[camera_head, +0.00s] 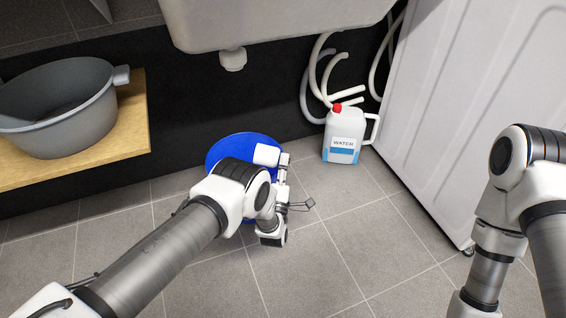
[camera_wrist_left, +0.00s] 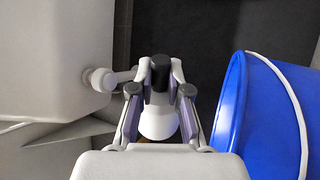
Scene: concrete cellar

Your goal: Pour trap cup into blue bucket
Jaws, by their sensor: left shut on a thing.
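The blue bucket (camera_head: 228,145) stands on the floor below the sink, partly hidden by my left arm. In the left wrist view its wall (camera_wrist_left: 232,105) and white handle fill the right side. My left gripper (camera_head: 283,160) is at the bucket's right side, shut on the white trap cup (camera_head: 266,155), which appears on its side in front of or over the bucket opening. In the left wrist view the cup (camera_wrist_left: 158,122) is between the fingers (camera_wrist_left: 160,88). Its opening and contents are hidden. My right gripper is out of view.
A white sink (camera_head: 270,22) with a drain stub (camera_head: 232,60) hangs above. A water canister (camera_head: 342,135) with a red cap stands right of the bucket. A grey pot (camera_head: 60,115) sits on a wooden shelf (camera_head: 132,110). A white appliance (camera_head: 465,110) stands at right. Front floor is clear.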

